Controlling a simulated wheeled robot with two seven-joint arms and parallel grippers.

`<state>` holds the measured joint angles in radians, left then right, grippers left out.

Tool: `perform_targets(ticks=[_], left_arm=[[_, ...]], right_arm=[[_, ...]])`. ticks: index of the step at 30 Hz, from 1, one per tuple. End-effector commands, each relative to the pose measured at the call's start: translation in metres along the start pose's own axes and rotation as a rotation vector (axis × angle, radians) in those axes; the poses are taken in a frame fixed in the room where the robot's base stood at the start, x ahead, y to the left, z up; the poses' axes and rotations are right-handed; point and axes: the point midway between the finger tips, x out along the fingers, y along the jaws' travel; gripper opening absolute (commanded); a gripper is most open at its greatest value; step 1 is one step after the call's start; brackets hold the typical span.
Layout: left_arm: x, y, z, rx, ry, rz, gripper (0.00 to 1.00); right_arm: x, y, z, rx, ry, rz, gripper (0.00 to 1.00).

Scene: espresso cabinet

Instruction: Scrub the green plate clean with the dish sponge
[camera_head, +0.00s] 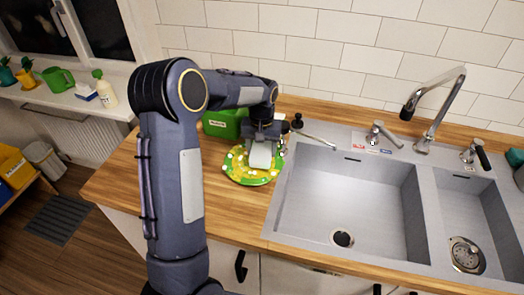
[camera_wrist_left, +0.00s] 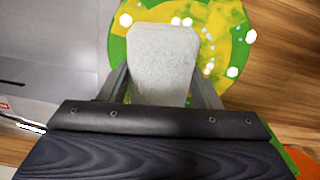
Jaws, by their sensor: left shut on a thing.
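The green plate (camera_head: 250,178) lies on the wooden counter left of the sink. Yellow smears and several white foam spots cover its face, and it fills the upper part of the left wrist view (camera_wrist_left: 118,58). My left gripper (camera_head: 262,146) is above the plate, shut on the dish sponge (camera_head: 260,157). The sponge shows as a pale grey block between the fingers in the left wrist view (camera_wrist_left: 163,62). It overlaps the plate in both views; whether it touches the surface is hard to tell. My right gripper is not in view.
A green box (camera_head: 222,124) with a label stands behind the plate near the wall. The double sink (camera_head: 345,205) with a tall faucet (camera_head: 437,105) lies to the right. A windowsill holds a watering can and bottle.

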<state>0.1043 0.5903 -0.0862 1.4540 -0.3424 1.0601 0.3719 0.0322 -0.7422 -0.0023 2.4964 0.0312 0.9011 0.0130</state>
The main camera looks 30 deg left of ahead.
Motion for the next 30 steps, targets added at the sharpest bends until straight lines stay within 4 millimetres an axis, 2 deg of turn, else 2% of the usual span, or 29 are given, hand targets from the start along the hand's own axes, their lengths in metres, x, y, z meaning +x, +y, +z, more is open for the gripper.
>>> perform_targets(ticks=[16, 30], left_arm=[[-0.052, -0.007, 0.005, -0.001, -0.003, -0.001, 0.36], [-0.056, -0.008, 0.006, 0.000, -0.003, -0.002, 0.36]], right_arm=[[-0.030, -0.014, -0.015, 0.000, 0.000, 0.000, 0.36], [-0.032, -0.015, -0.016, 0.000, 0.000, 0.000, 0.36]])
